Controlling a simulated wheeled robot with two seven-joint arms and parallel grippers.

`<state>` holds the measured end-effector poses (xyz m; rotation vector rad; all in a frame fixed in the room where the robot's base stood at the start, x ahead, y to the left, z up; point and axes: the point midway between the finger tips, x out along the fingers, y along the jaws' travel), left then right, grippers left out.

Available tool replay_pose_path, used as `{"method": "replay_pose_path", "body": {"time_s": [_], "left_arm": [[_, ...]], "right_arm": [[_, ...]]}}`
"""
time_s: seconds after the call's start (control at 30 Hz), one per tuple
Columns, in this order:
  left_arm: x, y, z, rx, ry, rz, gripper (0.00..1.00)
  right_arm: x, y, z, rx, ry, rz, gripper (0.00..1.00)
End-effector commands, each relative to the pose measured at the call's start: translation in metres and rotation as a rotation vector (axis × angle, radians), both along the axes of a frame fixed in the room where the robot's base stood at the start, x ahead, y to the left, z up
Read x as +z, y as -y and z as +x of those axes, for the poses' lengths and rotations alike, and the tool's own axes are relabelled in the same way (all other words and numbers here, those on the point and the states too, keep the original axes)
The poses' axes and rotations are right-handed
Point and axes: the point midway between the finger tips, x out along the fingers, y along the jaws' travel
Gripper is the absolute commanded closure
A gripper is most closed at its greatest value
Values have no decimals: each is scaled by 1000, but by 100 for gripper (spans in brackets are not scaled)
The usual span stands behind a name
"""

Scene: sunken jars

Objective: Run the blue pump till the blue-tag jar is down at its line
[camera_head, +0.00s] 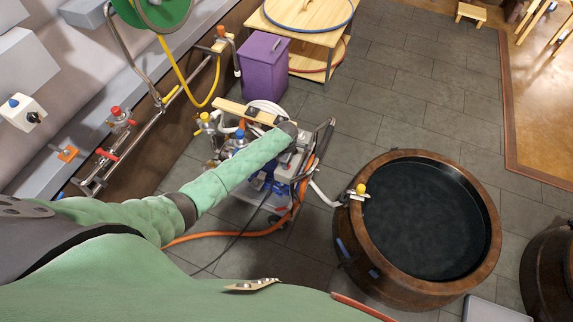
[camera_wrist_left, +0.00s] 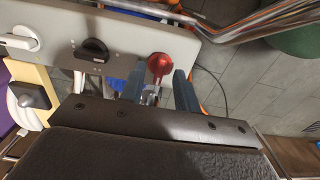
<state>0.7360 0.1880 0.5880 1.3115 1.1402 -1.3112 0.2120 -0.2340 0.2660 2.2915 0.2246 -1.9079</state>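The pump cart (camera_head: 270,165) stands left of the tub, with blue parts (camera_head: 265,184) low on its body and a blue-topped valve (camera_head: 239,139). My left gripper (camera_head: 298,146) is over the cart's panel. In the left wrist view my left gripper (camera_wrist_left: 161,80) is open, its fingers on either side of a red knob (camera_wrist_left: 160,63), with visible gaps. A black knob (camera_wrist_left: 95,49) and a white lever (camera_wrist_left: 22,40) sit left of it on the panel. No blue-tag jar or line can be made out. My right gripper is out of view.
A wooden tub (camera_head: 484,265) of dark water stands right, with a yellow-topped tap (camera_head: 360,189) on its rim. An orange hose (camera_head: 215,235) runs across the floor. A purple bin (camera_head: 264,65) and a wooden trolley (camera_head: 328,38) stand behind. Grey floor is clear behind the tub.

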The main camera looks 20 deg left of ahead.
Motion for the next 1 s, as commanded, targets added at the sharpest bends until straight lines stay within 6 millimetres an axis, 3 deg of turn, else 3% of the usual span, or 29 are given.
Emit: {"method": "replay_pose_path", "body": {"time_s": [0.07,0.73,0.87,1.0], "left_arm": [[-4,0,0,0,1,0,68],[-13,0,-1,1,-1,0,68],[-13,0,-1,0,0,0,92],[-13,0,-1,0,-1,0,100]], "right_arm": [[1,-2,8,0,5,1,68],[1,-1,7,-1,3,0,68],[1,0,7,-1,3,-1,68],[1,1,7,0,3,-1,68]]}}
